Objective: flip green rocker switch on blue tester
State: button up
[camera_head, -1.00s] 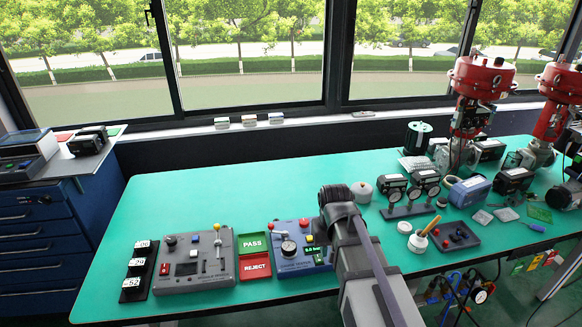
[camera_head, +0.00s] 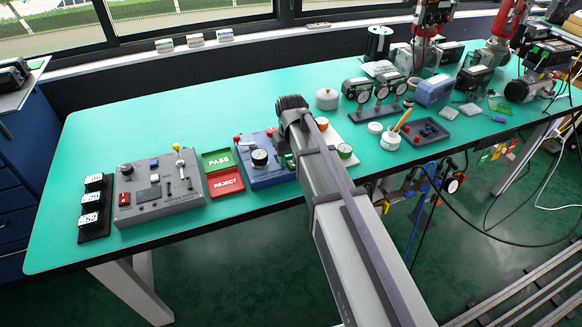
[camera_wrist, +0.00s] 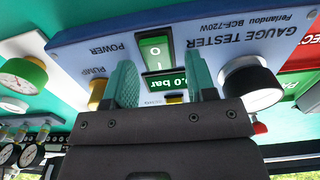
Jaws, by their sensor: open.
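The blue tester (camera_head: 258,178) stands on the green bench, its right part hidden behind my arm in the head view. It fills the top of the wrist view (camera_wrist: 215,52), where its lettering appears upside down. The green rocker switch (camera_wrist: 155,53) is on its face, marked O and I, just above the small display (camera_wrist: 166,83) in the picture. My gripper (camera_wrist: 163,65) is open, with one teal finger on each side of the switch and display in the picture. Nothing is between the fingers. I cannot tell whether either finger touches the panel.
A gold pump knob (camera_wrist: 97,93) is beside the left finger and a round black-and-white dial (camera_wrist: 251,84) is right of the other. Green PASS (camera_head: 217,160) and red REJECT (camera_head: 225,182) trays and a grey tester (camera_head: 160,190) are to the left.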

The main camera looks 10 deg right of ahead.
jog(key=shift+r, duration=0.1)
jog(key=c, duration=0.9)
jog(key=shift+s+t, duration=0.4)
jog(key=shift+t, duration=0.3)
jog(key=shift+s+t, duration=0.1)
jog(key=shift+t, duration=0.5)
jog(key=shift+r+t, duration=0.1)
jog(key=shift+t, duration=0.3)
jog(key=shift+c, duration=0.2)
jog(key=o, duration=0.9)
jog(key=shift+o, duration=0.2)
jog(key=p+v, duration=1)
jog(key=shift+d+r, duration=0.2)
jog(key=shift+r, duration=0.2)
